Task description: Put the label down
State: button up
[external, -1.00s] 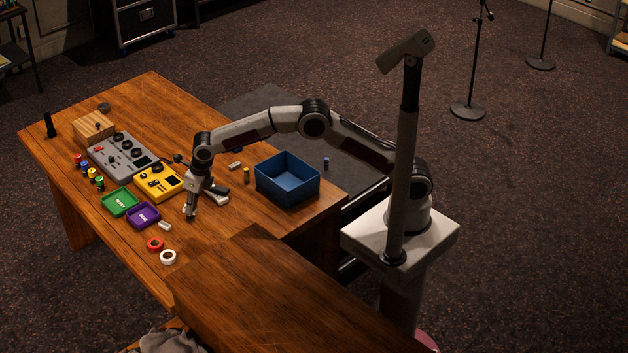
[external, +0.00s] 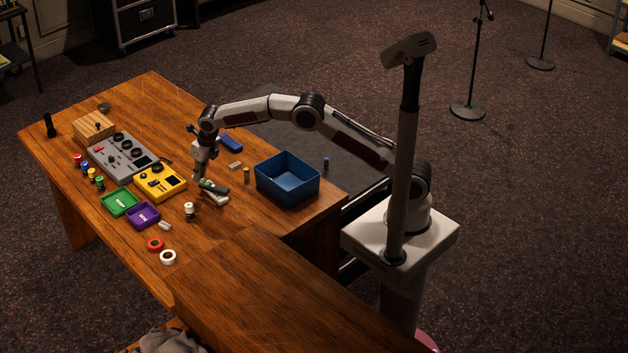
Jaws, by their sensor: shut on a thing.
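My gripper (external: 199,179) points down above the wooden desk, right of the yellow box (external: 160,182). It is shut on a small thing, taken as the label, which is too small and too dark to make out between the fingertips. A dark and pale device (external: 213,197) sits on the desk just right of and below my fingertips; whether they touch cannot be told. A small white cylinder (external: 189,211) with a dark band stands in front of my gripper, apart from it.
A blue open bin (external: 287,196) stands to the right. A blue item (external: 230,143) lies behind my wrist. Green (external: 107,206) and purple (external: 131,219) trays, a grey mixer (external: 107,163) and several coloured cylinders are at left. The desk front (external: 215,232) has bare wood.

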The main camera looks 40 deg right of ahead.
jog(key=w+d+m, duration=0.1)
jog(key=w+d, duration=0.2)
jog(key=d, duration=0.3)
jog(key=w+d+f+m, duration=0.1)
jog(key=w+d, duration=0.3)
jog(key=d, duration=0.2)
jog(key=w+d+f, duration=0.1)
jog(key=w+d, duration=0.2)
jog(key=d, duration=0.3)
jog(key=shift+w+m+h, duration=0.2)
jog(key=shift+m+h, duration=0.2)
jog(key=w+d, duration=0.1)
jog(key=d, duration=0.5)
jog(key=w+d+f+m, duration=0.1)
jog(key=w+d, duration=0.1)
jog(key=d, duration=0.4)
jog(key=w+d+f+m, duration=0.1)
jog(key=d, duration=0.5)
jog(key=shift+w+d+t+h, duration=0.3)
jog(key=shift+w+h, duration=0.05)
jog(key=shift+h, duration=0.05)
jog(key=s+d+f+m, duration=0.1)
jog(key=s+d+f, duration=0.1)
jog(key=d+f, duration=0.6)
jog(key=s+d+f+m, duration=0.2)
jog(key=d+f, duration=0.6)
jog(key=d, duration=0.1)
jog(key=shift+s+d+h, duration=0.25)
jog(key=shift+d+h, duration=0.15)
jog(key=shift+f, duration=0.1)
